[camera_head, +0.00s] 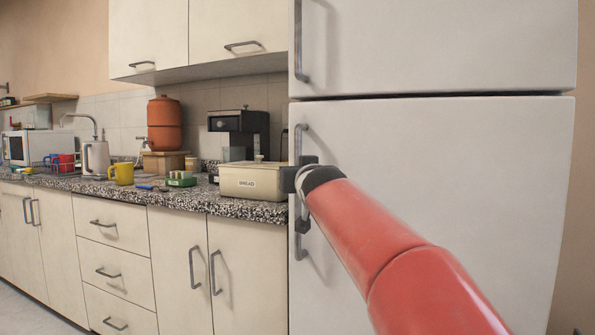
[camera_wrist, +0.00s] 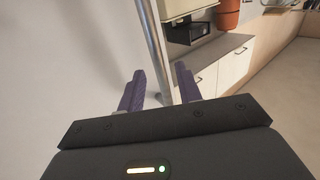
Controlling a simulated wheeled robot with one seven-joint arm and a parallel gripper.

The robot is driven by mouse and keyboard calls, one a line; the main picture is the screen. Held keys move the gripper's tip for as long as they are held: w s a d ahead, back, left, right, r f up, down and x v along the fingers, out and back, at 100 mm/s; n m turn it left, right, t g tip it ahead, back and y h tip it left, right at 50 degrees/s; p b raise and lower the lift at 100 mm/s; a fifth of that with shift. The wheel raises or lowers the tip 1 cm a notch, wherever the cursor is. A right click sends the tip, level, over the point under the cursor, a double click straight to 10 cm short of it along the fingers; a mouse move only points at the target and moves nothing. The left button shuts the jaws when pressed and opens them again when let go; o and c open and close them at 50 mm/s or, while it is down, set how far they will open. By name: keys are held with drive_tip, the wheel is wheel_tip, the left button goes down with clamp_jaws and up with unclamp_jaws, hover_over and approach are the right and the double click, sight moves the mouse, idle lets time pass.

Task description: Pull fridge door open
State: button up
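The white fridge (camera_head: 440,190) stands at the right in the head view, with an upper door (camera_head: 435,45) and a larger lower door (camera_head: 450,150). Both look shut. The lower door's grey vertical handle (camera_head: 301,140) is on its left edge, partly hidden by my gripper (camera_head: 300,195). In the wrist view, my gripper (camera_wrist: 159,88) has its two dark fingers apart. The metal handle bar (camera_wrist: 155,45) runs between them, with visible gaps on both sides. Whether either finger touches the bar cannot be told.
A speckled counter (camera_head: 258,208) adjoins the fridge's left side. A bread box (camera_head: 250,181) sits on it close to my gripper, with a black coffee machine (camera_head: 240,130) behind. An orange dispenser (camera_head: 164,125) and yellow mug (camera_head: 122,173) are further left.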

drive_tip(key=p+x, duration=0.2)
drive_tip(key=x, duration=0.4)
drive_tip(key=shift+w+p, duration=0.25)
drive_tip(key=shift+p, duration=0.15)
drive_tip(key=shift+d, duration=0.1)
clamp_jaws()
